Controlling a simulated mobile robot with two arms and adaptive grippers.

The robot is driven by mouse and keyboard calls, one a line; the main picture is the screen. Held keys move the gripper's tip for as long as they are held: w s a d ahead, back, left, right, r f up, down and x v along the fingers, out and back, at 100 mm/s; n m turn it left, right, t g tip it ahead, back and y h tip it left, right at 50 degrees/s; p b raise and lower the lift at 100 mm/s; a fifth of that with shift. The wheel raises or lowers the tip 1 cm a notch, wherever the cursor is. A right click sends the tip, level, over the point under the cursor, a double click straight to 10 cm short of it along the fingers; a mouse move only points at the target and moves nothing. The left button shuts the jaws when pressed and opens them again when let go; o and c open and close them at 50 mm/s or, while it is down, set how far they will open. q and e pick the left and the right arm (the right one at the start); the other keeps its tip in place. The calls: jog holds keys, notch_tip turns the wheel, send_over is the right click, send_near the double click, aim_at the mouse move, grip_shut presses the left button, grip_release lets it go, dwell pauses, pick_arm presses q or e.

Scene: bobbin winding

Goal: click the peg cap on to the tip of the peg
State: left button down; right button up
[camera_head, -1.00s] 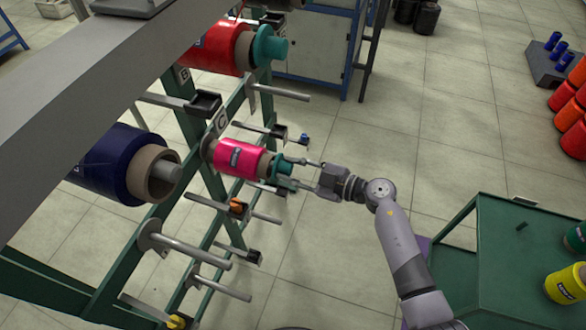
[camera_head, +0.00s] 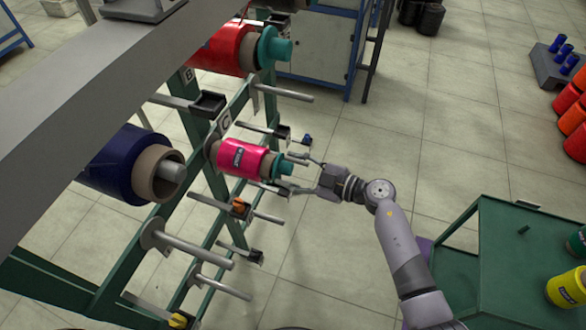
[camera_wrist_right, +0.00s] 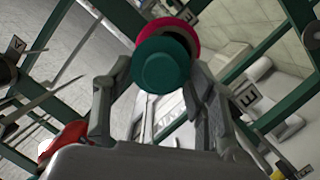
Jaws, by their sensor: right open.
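The pink bobbin (camera_head: 243,160) sits on a peg of the green rack. The teal peg cap (camera_head: 283,166) is at the bobbin's outer end, at the peg's tip; whether it is fully seated I cannot tell. In the right wrist view the round teal cap (camera_wrist_right: 161,68) covers the peg tip, with the pink bobbin's rim (camera_wrist_right: 180,30) behind it. My right gripper (camera_head: 292,173) is open, with its fingers on either side of the cap and apart from it. It also shows in the right wrist view (camera_wrist_right: 160,85). My left gripper is not in view.
A red bobbin (camera_head: 222,48) with a teal cap (camera_head: 274,48) is above. A navy bobbin (camera_head: 115,165) is at left. Bare pegs (camera_head: 190,245) stick out below. A green cart (camera_head: 480,250) stands at right. The floor between rack and cart is clear.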

jog(key=v, duration=1.2)
jog(key=s+d+f+m+t+h, duration=0.1)
jog(key=d+f+m+t+h, duration=0.35)
jog(key=f, duration=0.65)
jog(key=s+d+f+m+t+h, duration=0.1)
jog(key=d+f+m+h, duration=0.45)
jog(key=f, duration=0.65)
jog(key=s+d+f+m+g+h, duration=0.1)
jog(key=s+d+f+m+g, duration=0.1)
jog(key=s+f, duration=0.45)
jog(key=s+d+f+m+g+h, duration=0.1)
jog(key=s+d+f+m+g, duration=0.15)
jog(key=s+f, duration=0.45)
jog(key=s+f+m+g+h, duration=0.1)
jog(key=s+f+g, duration=0.2)
jog(key=s, duration=0.9)
jog(key=s+f+m+g+h, duration=0.1)
jog(key=s+f+g, duration=0.3)
jog(key=s+f, duration=0.4)
jog(key=s, duration=0.4)
jog(key=shift+s+d+f, duration=0.2)
jog(key=shift+s+f, duration=0.15)
jog(key=shift+s, duration=0.05)
